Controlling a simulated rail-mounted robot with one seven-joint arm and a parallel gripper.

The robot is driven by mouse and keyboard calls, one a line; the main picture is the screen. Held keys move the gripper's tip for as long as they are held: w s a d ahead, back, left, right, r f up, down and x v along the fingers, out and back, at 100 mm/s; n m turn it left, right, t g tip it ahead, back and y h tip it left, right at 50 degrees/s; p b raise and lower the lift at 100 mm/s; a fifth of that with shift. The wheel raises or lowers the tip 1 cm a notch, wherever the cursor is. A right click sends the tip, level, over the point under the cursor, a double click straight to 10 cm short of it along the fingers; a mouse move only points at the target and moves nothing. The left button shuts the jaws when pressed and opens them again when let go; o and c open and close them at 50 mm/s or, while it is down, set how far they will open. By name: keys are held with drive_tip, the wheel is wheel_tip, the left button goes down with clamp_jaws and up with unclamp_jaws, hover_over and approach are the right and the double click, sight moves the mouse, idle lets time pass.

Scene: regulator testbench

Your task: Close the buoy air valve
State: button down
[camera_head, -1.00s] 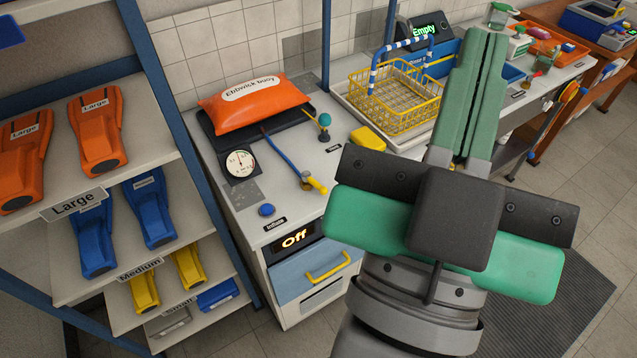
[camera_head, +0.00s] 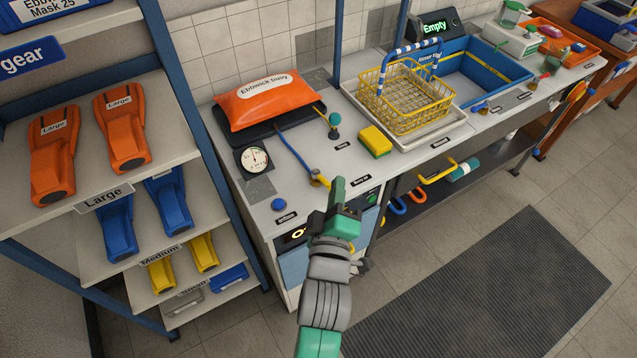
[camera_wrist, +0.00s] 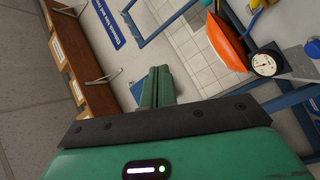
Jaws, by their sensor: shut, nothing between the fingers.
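The orange buoy (camera_head: 268,101) labelled "Ebbwick buoy" lies on a dark pad at the back of the bench. A blue hose (camera_head: 295,152) runs from beside it to a small valve with a yellow handle (camera_head: 319,181) near the bench front. A second fitting with a teal knob (camera_head: 335,119) stands right of the buoy; I cannot read which label names the air valve. My gripper (camera_head: 338,184) is shut and empty, just right of the yellow handle and partly overlapping it in view; contact is unclear. The wrist view shows the shut fingers (camera_wrist: 158,75) and the buoy (camera_wrist: 227,44).
A pressure gauge (camera_head: 254,158) and blue button (camera_head: 278,205) sit left of the hose. A sponge (camera_head: 375,142) and yellow wire basket (camera_head: 405,100) are to the right. Shelves with fins (camera_head: 122,130) stand left.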

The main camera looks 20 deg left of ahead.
drive_tip(key=s+a+f+n+g, duration=0.1)
drive_tip(key=s+a+f+n, duration=0.1)
drive_tip(key=f, duration=0.5)
drive_tip(key=s+a+f+n+g+p, duration=0.1)
drive_tip(key=s+a+f+n, duration=0.1)
drive_tip(key=f, duration=0.5)
drive_tip(key=shift+s+a+f, duration=0.25)
drive_tip(key=shift+s+a, duration=0.1)
drive_tip(key=shift+a, duration=0.3)
drive_tip(key=b, duration=0.5)
approach(320, 181)
drive_tip(key=w+a, duration=0.2)
drive_tip(key=shift+w+a, duration=0.1)
drive_tip(key=shift+a, duration=0.3)
drive_tip(key=shift+w+d+f+p, duration=0.1)
drive_tip(key=shift+w+d+p, duration=0.15)
drive_tip(key=shift+w+d, duration=0.25)
drive_tip(key=shift+w+d+f+p, duration=0.1)
drive_tip(key=shift+w+d+p, duration=0.15)
drive_tip(key=shift+w, duration=0.35)
drive_tip(key=shift+w+d+f, duration=0.1)
drive_tip(key=shift+w+d, duration=0.1)
drive_tip(key=shift+w, duration=0.2)
